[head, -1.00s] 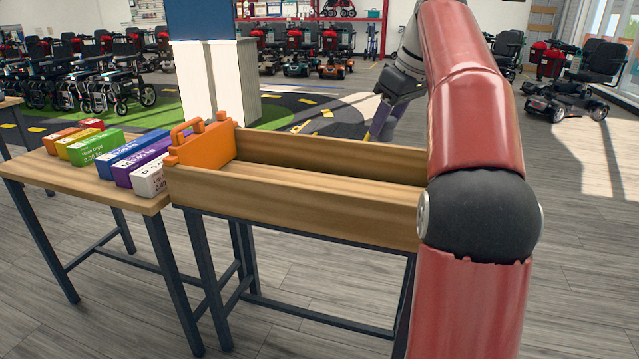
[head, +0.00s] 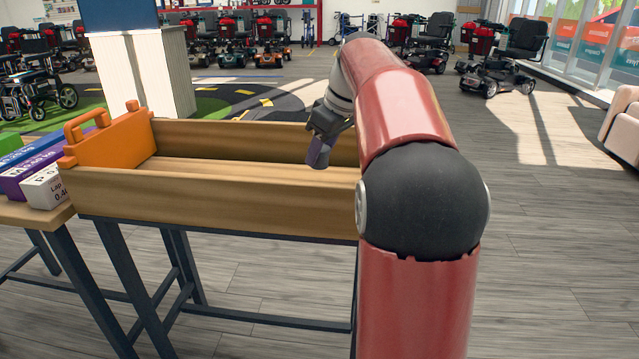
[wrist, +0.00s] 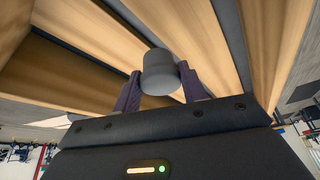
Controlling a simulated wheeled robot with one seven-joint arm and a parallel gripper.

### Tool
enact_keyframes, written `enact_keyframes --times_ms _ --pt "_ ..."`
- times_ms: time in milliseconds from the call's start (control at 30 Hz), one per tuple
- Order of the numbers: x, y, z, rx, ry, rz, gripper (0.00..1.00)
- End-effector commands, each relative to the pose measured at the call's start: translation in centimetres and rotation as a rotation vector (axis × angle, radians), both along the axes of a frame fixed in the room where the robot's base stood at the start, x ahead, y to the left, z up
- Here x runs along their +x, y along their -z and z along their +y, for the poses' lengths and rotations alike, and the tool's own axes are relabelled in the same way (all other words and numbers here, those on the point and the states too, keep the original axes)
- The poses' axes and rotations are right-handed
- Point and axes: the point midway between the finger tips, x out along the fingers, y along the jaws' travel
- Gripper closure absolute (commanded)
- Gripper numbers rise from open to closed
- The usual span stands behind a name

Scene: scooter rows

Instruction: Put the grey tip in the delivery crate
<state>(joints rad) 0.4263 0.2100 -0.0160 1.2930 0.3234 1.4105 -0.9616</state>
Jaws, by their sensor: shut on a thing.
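The grey tip (wrist: 160,72) is a small grey cylinder held between the two purple fingers of my gripper (wrist: 160,85) in the wrist view. The trough's wooden walls (wrist: 185,35) show beyond the tip in the wrist view. An orange case (head: 110,140) with a handle stands at the trough's left end. I cannot tell which thing is the delivery crate; the wooden trough may be it.
Blue, purple and white labelled boxes (head: 45,188) lie on a table at the left. The trough's floor is bare between the orange case and my gripper. Mobility scooters (head: 505,60) stand farther back. Grey floor is open at the right.

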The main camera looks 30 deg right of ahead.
Motion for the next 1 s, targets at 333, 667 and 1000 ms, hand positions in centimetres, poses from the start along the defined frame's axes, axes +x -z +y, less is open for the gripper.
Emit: enact_keyframes --times_ms 333,667,1000 --pt "0.0 3.4 0.0 0.0 0.0 0.0 0.8" --pt "0.0 6.0 0.0 -0.001 -0.001 -0.002 0.8" --pt "0.0 6.3 0.0 0.0 0.0 -0.001 0.44"
